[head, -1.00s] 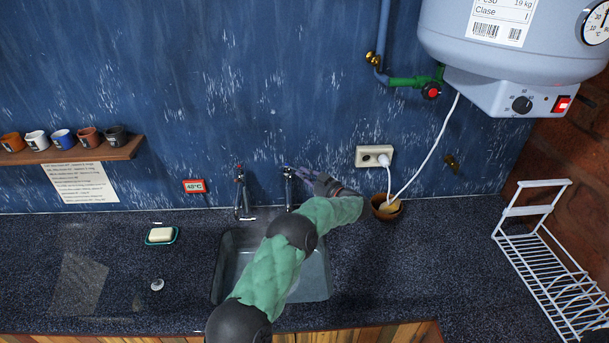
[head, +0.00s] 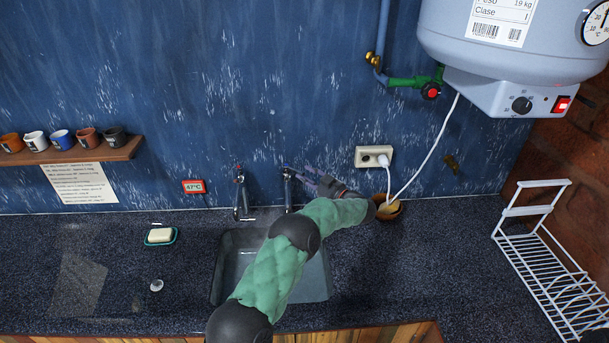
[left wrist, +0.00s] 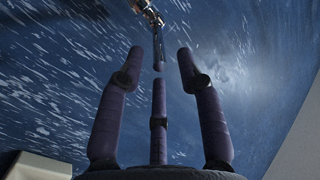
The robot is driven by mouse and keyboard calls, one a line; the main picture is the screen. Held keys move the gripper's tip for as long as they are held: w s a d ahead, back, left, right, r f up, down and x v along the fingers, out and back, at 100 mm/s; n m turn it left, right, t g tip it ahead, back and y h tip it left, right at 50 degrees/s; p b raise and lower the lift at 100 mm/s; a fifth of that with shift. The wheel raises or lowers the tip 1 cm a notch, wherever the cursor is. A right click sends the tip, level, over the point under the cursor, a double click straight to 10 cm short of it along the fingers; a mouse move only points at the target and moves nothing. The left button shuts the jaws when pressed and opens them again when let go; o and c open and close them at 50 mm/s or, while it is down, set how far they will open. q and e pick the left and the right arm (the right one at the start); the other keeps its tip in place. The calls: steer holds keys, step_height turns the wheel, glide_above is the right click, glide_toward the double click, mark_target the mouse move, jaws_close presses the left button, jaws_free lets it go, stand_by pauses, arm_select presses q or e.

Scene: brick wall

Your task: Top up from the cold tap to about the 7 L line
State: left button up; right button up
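Two taps stand behind the sink. The left tap (head: 241,192) has a red mark, and the right tap (head: 288,192) stands beside my left gripper (head: 302,176). The purple fingers point left toward the right tap's top. In the left wrist view the gripper (left wrist: 158,60) has its fingers spread with nothing between them. A metal tap handle (left wrist: 147,13) shows beyond the fingertips; I cannot tell whether a finger touches it. The grey sink basin (head: 318,285) is partly hidden by my left arm. I cannot make out any litre line or water level. My right gripper is out of view.
A small red-framed display (head: 193,187) reads 47°C. A soap dish (head: 161,237) sits left of the sink. A brown pot (head: 390,211) and a socket with a cord (head: 374,156) are near my left wrist. A white rack (head: 555,265) stands at right; a heater (head: 515,50) hangs above.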

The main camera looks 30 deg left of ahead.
arm_select(q)
steer(key=v, duration=1)
steer(key=shift+d, duration=0.1)
stand_by(6.9)
